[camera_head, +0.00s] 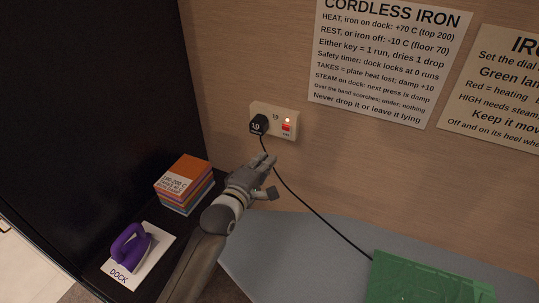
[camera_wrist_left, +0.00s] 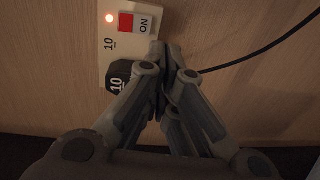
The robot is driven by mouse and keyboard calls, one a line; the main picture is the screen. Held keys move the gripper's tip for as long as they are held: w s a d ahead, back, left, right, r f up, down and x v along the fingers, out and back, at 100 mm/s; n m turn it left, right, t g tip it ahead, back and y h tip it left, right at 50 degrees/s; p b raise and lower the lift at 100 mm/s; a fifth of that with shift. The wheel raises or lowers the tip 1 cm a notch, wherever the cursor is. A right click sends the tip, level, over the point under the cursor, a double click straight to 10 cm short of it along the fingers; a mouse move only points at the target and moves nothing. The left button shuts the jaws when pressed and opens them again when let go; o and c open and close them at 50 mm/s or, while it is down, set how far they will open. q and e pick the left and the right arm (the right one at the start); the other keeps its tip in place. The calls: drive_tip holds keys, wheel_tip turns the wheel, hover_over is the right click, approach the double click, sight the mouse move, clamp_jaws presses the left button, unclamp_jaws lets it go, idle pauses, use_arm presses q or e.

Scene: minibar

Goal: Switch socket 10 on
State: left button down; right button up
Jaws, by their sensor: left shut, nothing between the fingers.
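Socket 10 (camera_head: 276,112) is a cream plate on the wooden wall, with a black plug (camera_head: 259,124) marked 10 in its left part. Its red switch (camera_head: 286,128) is at the right, under a small glowing light (camera_head: 287,120). In the left wrist view the plate (camera_wrist_left: 110,45) shows the red switch (camera_wrist_left: 126,23) beside the word ON, the lit light (camera_wrist_left: 109,18) and the plug (camera_wrist_left: 118,78). My left gripper (camera_head: 264,161) is shut and empty, just below the socket in the head view. Its fingers (camera_wrist_left: 168,62) partly overlap the plate's edge in the wrist view; contact cannot be told.
A purple iron (camera_head: 130,246) rests on a white dock (camera_head: 152,260) at lower left, with a stack of coloured cloths (camera_head: 184,180) behind it. A black cable (camera_head: 310,208) runs from the plug to a green board (camera_head: 425,280). Paper signs (camera_head: 388,60) hang at upper right.

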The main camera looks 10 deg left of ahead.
use_arm(q)
drive_tip(key=v, duration=0.3)
drive_tip(key=b+v, duration=0.1)
drive_tip(key=v, duration=0.1)
drive_tip(key=shift+s+a+f, duration=0.1)
drive_tip(key=shift+s+f, duration=0.15)
drive_tip(key=shift+f, duration=0.15)
use_arm(e)
drive_tip(key=shift+s+d+f, duration=0.25)
drive_tip(key=shift+s+f, duration=0.05)
drive_tip(key=shift+f, duration=0.3)
drive_tip(key=shift+w, duration=0.2)
